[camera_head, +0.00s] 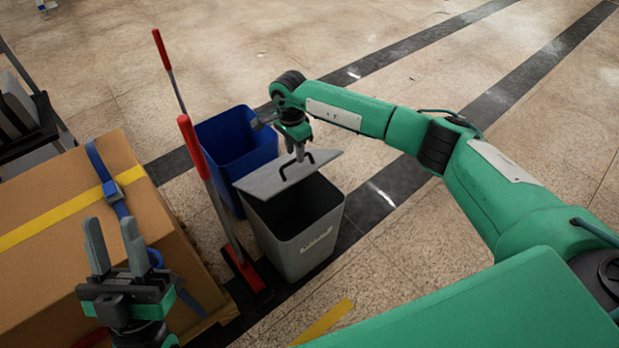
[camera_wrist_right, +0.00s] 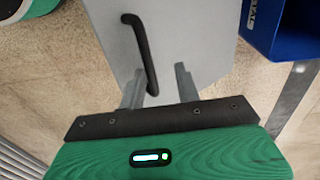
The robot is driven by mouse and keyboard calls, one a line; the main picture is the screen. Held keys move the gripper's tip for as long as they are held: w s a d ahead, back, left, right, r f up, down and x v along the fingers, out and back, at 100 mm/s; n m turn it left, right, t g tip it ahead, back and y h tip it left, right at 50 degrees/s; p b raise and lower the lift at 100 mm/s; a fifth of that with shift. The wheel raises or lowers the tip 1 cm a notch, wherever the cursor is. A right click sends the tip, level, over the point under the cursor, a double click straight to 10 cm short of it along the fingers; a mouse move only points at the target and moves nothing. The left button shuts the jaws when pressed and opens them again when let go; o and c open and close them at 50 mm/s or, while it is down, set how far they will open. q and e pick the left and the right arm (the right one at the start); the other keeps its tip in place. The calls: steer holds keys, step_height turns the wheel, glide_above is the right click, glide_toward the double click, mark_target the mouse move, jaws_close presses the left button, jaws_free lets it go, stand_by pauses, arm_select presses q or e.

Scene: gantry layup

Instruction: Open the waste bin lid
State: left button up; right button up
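The grey waste bin (camera_head: 304,242) stands on the floor near the middle of the head view. Its flat grey lid (camera_head: 262,181) is partly open, with the dark inside of the bin showing along the near side. The lid carries a black bar handle (camera_head: 284,172), which also shows in the right wrist view (camera_wrist_right: 138,38). My right gripper (camera_head: 299,156) is over the lid at the handle. In the wrist view its fingers (camera_wrist_right: 159,72) are apart, with the handle's lower end between them, closer to the left finger. My left gripper (camera_head: 113,232) is open and empty, pointing up.
A blue bin (camera_head: 228,140) stands right behind the grey one. Red-handled tools (camera_head: 196,150) stand left of the bins. A strapped cardboard box (camera_head: 60,185) fills the left side. The floor right of the bin is clear beneath my right arm.

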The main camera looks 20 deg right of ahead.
mark_target(304, 170)
steer(key=s+f, duration=0.2)
steer(key=s+d+f+p, duration=0.1)
steer(key=s+f, duration=0.1)
steer(key=shift+d+f, duration=0.1)
steer(key=shift+f, duration=0.05)
steer(key=shift+s+d+f, duration=0.2)
steer(key=shift+s+f, duration=0.25)
steer(key=shift+f, duration=0.2)
